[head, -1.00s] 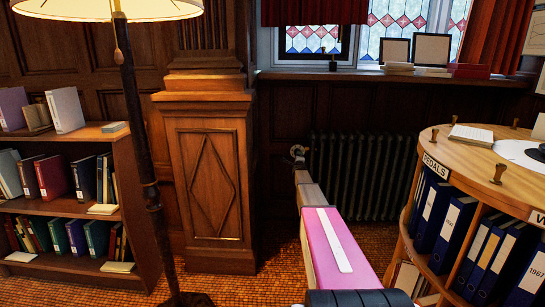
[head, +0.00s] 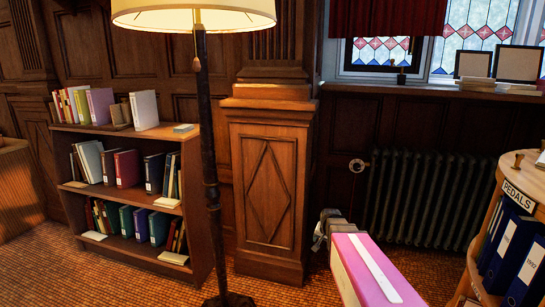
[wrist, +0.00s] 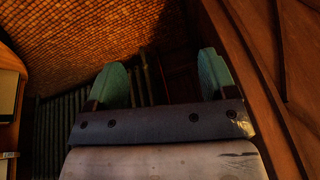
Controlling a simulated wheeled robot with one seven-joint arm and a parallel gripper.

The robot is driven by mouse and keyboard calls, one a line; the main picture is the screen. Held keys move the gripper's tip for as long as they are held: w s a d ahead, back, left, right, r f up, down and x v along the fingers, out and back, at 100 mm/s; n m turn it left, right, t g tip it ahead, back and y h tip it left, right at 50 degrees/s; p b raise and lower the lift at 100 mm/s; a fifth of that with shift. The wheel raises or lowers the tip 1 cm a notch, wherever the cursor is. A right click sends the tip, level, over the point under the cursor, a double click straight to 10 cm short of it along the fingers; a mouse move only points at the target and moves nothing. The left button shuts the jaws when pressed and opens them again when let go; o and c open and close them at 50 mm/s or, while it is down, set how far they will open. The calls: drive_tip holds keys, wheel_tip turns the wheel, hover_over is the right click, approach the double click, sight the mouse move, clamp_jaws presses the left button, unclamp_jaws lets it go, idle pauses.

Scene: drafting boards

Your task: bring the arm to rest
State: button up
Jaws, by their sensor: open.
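My arm (head: 365,270) shows in the head view as a pink and white link at the lower right, reaching forward from the bottom edge. In the wrist view my gripper (wrist: 162,82) has two green fingers set wide apart with nothing between them. Beyond the fingers are the radiator's ribs and the tiled floor. In the head view the fingers are hidden or too small to make out. Nothing is held.
A floor lamp (head: 208,150) stands left of a wooden pillar (head: 268,190). A bookcase (head: 118,195) is at the left, a radiator (head: 425,198) behind my arm. A round shelf (head: 492,225) with binders is at the right edge. Tiled floor (head: 60,270) is open at lower left.

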drive_tip(key=s+a+n+g, duration=0.2)
drive_tip(key=s, duration=0.6)
drive_tip(key=s+a+r+n+g, duration=0.1)
drive_tip(key=s+a+n+g, duration=0.1)
drive_tip(key=s, duration=0.7)
drive_tip(key=shift+s+r+n, duration=0.15)
drive_tip(key=shift+s+n, duration=0.05)
drive_tip(key=shift+n, duration=0.4)
